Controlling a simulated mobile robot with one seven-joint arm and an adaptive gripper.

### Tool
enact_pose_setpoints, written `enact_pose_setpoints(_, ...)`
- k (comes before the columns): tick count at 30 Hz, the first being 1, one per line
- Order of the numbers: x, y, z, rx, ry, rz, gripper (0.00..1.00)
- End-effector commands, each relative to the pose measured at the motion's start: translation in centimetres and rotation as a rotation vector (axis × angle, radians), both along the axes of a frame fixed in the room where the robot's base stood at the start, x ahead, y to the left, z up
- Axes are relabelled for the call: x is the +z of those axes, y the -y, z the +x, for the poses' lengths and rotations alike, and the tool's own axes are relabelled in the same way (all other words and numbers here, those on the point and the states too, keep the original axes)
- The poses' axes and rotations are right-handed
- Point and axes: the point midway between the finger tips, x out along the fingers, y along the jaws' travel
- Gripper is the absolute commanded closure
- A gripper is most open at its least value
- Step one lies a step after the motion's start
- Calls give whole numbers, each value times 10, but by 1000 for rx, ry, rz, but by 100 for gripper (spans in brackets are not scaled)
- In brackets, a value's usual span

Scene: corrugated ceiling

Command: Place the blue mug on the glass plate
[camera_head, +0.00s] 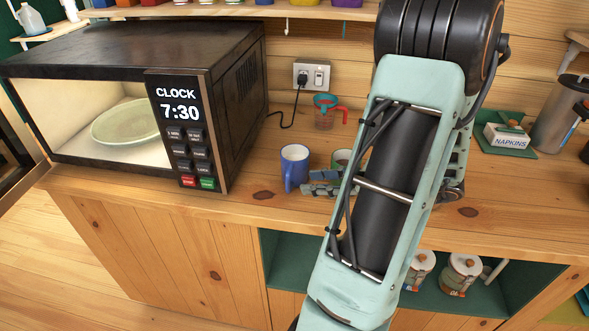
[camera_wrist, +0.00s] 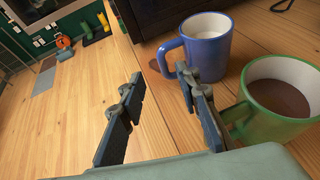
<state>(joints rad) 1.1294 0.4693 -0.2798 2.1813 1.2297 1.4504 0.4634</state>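The blue mug (camera_head: 294,167) stands upright on the wooden counter, right of the microwave, with its handle toward the front. In the wrist view the blue mug (camera_wrist: 207,50) has a white inside and its handle is on the left. My gripper (camera_wrist: 161,78) is open, with nothing between its fingers. The right finger is close to the handle and overlaps it in view; I cannot tell whether they touch. In the head view my gripper (camera_head: 322,183) is just right of the mug, partly hidden by my arm. A pale green, glass-like plate (camera_head: 125,123) lies inside the microwave.
A green mug (camera_wrist: 285,98) with brown contents stands close beside my right finger. The microwave (camera_head: 165,60) shows its lit interior at the left. The front counter edge is near.

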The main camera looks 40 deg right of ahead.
Motion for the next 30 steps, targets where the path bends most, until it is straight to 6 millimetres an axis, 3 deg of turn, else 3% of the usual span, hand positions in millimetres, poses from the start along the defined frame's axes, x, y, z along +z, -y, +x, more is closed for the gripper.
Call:
enact_pose_setpoints(15,-21,-21,50,3,-1,-3,70)
enact_pose_setpoints(23,-22,-22,54,1,0,-3,70)
enact_pose_setpoints(30,-22,-22,53,1,0,-3,94)
